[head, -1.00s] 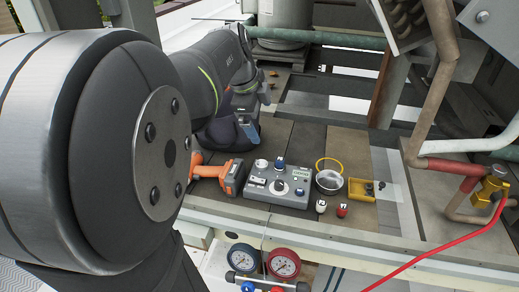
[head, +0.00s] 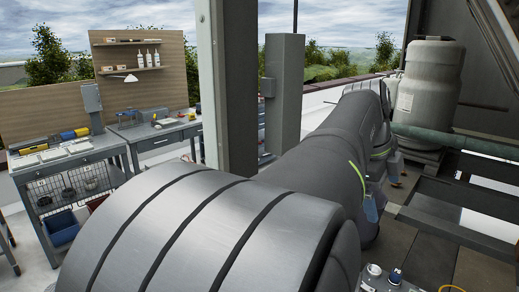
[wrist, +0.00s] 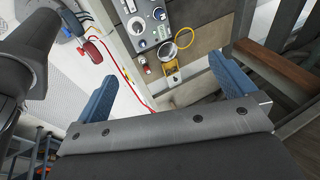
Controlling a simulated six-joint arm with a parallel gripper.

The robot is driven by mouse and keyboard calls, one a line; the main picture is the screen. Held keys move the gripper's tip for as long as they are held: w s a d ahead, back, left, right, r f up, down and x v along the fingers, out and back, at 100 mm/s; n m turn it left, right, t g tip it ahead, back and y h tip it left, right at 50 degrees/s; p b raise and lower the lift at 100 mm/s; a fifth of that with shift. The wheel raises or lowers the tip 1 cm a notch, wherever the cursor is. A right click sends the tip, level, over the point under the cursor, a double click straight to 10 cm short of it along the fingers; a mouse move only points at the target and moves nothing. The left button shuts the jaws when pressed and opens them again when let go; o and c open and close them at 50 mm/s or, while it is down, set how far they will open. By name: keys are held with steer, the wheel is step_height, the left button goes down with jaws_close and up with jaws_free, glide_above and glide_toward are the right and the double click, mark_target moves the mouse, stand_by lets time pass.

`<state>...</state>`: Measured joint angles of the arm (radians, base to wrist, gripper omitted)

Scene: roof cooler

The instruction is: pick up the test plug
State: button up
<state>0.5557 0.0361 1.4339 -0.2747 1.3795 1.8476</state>
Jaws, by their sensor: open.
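I cannot tell for certain which piece is the test plug. In the wrist view a grey tester box (wrist: 146,22) with knobs and sockets lies beyond my jaws. In the head view only the tester's corner shows at the bottom, with a blue-topped piece (head: 395,276) and a white-topped one (head: 374,270). My gripper (wrist: 163,72) is open and empty, its blue fingers wide apart above the deck. In the head view its fingers (head: 381,190) show partly behind my arm.
Red and blue gauges with a red hose (wrist: 100,45) are at left. A brown beam (wrist: 270,65) is at right. A workbench (head: 75,165) and grey tank (head: 430,85) stand farther off.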

stand_by(0.3)
steer(key=c, duration=1.1)
steer(key=shift+o, duration=0.2)
steer(key=n, duration=1.2)
glide_toward(397, 271)
steer(key=shift+x, duration=4.4)
